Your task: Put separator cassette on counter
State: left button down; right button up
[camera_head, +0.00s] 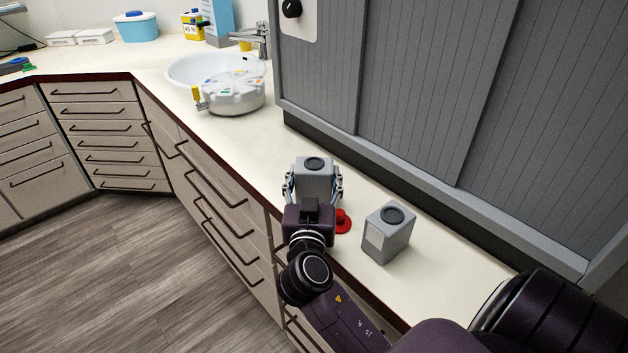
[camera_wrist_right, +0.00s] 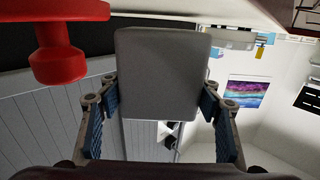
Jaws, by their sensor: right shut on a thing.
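The separator cassette (camera_head: 314,172), a grey box with a round dark cap on top, is upright over the front part of the counter (camera_head: 440,290). My right gripper (camera_head: 314,187) is shut on it, with one finger on each side. In the right wrist view the cassette (camera_wrist_right: 160,75) fills the middle between the blue-padded fingers (camera_wrist_right: 160,115). I cannot tell whether its base touches the counter. A second, similar grey box (camera_head: 390,235) with a pale label stands on the counter to the right. My left gripper is not in view.
A red knob-like thing (camera_head: 343,221) is beside my right gripper, also large in the wrist view (camera_wrist_right: 60,50). A white round container (camera_head: 235,95) is by the sink (camera_head: 185,70). A grey panelled wall (camera_head: 420,100) bounds the counter's back. Counter between sink and gripper is clear.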

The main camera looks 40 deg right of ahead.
jog(key=shift+f, duration=0.5)
jog(key=o, duration=1.1)
jog(key=shift+f, duration=0.25)
jog(key=o, duration=0.5)
jog(key=shift+r, duration=0.1)
